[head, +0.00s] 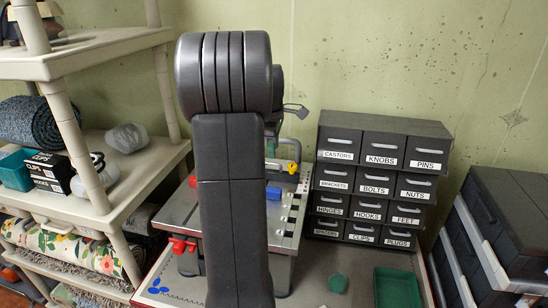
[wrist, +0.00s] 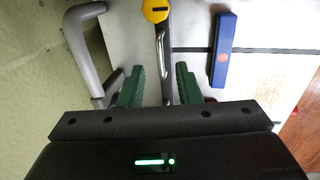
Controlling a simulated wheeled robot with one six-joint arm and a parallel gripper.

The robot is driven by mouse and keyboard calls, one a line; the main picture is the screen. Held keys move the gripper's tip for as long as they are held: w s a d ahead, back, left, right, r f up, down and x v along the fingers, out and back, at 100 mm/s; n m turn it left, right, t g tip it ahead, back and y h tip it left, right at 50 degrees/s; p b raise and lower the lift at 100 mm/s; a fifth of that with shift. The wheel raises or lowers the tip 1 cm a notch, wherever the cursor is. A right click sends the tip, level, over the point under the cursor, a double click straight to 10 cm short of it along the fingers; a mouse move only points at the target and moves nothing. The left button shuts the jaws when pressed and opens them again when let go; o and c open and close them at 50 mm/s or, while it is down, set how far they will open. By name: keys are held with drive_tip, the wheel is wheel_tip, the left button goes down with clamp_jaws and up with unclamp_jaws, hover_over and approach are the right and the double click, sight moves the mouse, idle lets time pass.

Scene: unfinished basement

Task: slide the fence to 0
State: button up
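The machine's pale metal table (head: 284,232) stands mostly behind my arm in the head view, with black-and-white marks along its right side. In the wrist view, a slim metal bar (wrist: 164,55), which looks like the fence, runs below a round yellow knob (wrist: 155,10). The knob also shows in the head view (head: 292,168). My gripper (wrist: 159,88) has two green fingers standing apart, one on each side of the bar. I cannot tell whether either finger touches it. The zero mark is not readable.
A blue block (wrist: 222,50) with an orange dot lies right of the bar. A grey bent tube (wrist: 84,45) stands left of the fingers. Labelled drawers (head: 375,180) stand behind right, and a green tray (head: 397,288) lies front right. Shelves (head: 95,55) stand left.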

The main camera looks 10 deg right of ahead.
hover_over(274, 172)
wheel_tip(274, 172, down, 5)
idle(0.3)
clamp_jaws()
